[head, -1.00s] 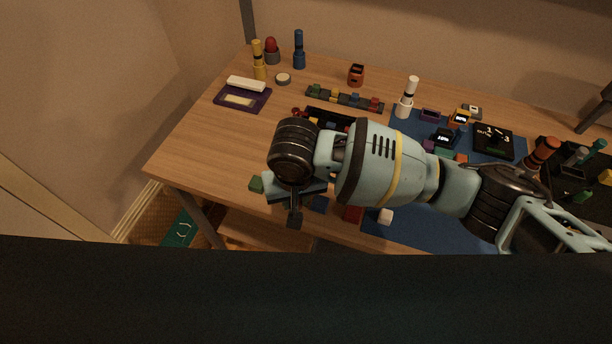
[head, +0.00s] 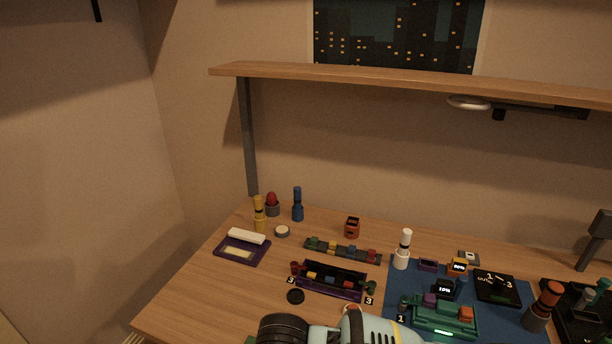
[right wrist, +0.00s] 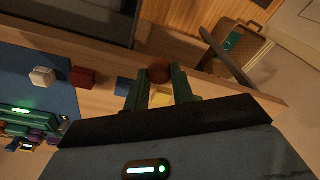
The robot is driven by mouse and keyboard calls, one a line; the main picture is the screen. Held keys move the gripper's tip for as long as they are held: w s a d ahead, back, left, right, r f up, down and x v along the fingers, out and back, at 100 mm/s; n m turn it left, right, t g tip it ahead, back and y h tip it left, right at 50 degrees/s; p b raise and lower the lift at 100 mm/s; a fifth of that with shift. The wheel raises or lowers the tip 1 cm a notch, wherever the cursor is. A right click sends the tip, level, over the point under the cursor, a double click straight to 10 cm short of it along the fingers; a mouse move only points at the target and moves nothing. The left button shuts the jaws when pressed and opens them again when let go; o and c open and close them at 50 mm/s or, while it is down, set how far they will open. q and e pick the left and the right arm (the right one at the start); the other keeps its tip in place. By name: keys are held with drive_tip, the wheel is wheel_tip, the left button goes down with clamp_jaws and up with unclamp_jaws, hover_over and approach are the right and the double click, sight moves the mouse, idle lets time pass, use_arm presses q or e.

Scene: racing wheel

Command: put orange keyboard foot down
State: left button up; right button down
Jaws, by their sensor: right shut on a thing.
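In the right wrist view my right gripper (right wrist: 159,82) has its green fingers closed around a small round orange-brown piece (right wrist: 159,72), which looks like the orange keyboard foot. It is held at the fingertips, close to the table's front edge. A small yellow block (right wrist: 161,97) shows between the fingers, behind the held piece; I cannot tell whether it is touched. In the head view only the upper part of my right arm shows at the bottom edge, and its fingertips are out of frame. My left gripper is in neither current view.
A blue mat (head: 515,320) is at the right with a green device (head: 440,318).

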drive_tip(key=w+d+r+m, duration=0.1)
drive_tip(key=d+r, duration=0.2)
drive_tip(key=d, duration=0.5)
drive_tip(key=w+d+r+m, duration=0.1)
drive_tip(key=d+r, duration=0.2)
drive_tip(key=d, duration=0.6)
drive_tip(key=w+d+r+m, duration=0.1)
drive_tip(key=w+d+r, duration=0.1)
drive_tip(key=d, duration=0.7)
drive_tip(key=shift+r, duration=0.8)
drive_tip(key=shift+a, duration=0.15)
